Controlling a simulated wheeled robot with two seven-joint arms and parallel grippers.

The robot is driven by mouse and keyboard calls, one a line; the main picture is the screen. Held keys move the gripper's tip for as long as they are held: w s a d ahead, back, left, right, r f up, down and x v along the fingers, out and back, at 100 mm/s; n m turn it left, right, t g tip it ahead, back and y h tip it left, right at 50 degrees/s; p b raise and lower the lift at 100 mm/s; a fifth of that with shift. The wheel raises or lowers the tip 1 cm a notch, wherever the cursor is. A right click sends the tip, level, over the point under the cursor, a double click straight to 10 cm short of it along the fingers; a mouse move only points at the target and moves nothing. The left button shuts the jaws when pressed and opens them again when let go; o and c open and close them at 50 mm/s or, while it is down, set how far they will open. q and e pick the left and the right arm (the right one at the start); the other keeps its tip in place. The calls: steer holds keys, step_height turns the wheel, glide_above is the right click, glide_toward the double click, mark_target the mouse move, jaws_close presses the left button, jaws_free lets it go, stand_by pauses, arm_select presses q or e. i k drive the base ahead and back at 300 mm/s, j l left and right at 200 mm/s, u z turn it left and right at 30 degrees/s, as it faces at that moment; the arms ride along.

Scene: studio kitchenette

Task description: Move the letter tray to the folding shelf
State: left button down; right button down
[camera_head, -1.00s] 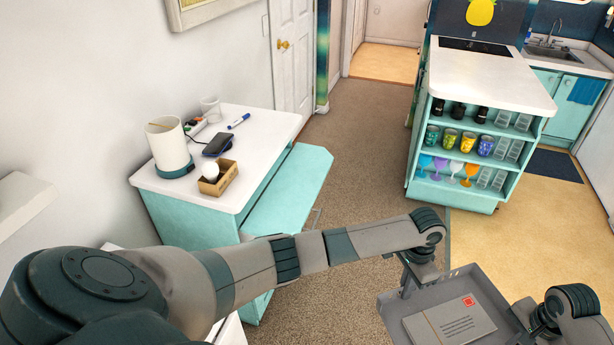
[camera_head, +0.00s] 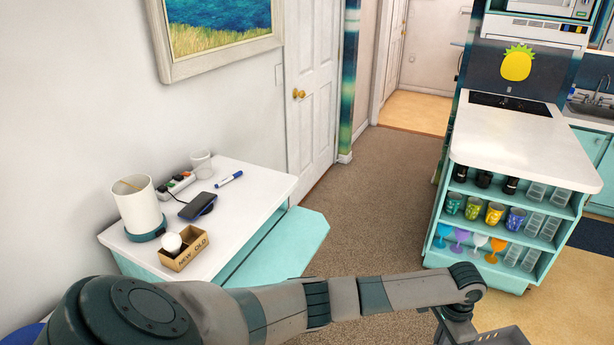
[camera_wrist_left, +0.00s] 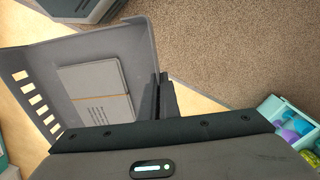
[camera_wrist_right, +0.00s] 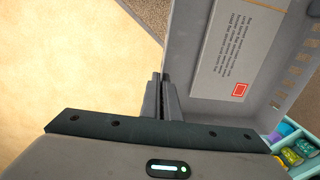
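The grey letter tray (camera_head: 496,338) shows only as a sliver at the bottom edge of the head view. In the left wrist view the tray (camera_wrist_left: 40,65) has a slotted wall and holds bundled papers (camera_wrist_left: 95,90). My left gripper (camera_wrist_left: 163,80) is shut on one tray wall. My right gripper (camera_wrist_right: 158,78) is shut on the wall of the tray (camera_wrist_right: 180,50) at another side; an envelope with a red stamp (camera_wrist_right: 235,45) lies inside. The teal flap (camera_head: 285,245) beside the white-topped cabinet looks like the folding shelf; it is level and its visible top is bare.
The white cabinet top (camera_head: 255,185) holds a lamp (camera_head: 138,205), a phone (camera_head: 198,205), a marker (camera_head: 229,179), a power strip (camera_head: 176,184), a cup and a small box (camera_head: 184,248). A kitchen island (camera_head: 550,145) stands at right. Carpet (camera_head: 385,190) between is clear.

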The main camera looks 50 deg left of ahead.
mark_target(281, 257)
steer(key=i, duration=2.85)
steer(key=u, duration=3.1)
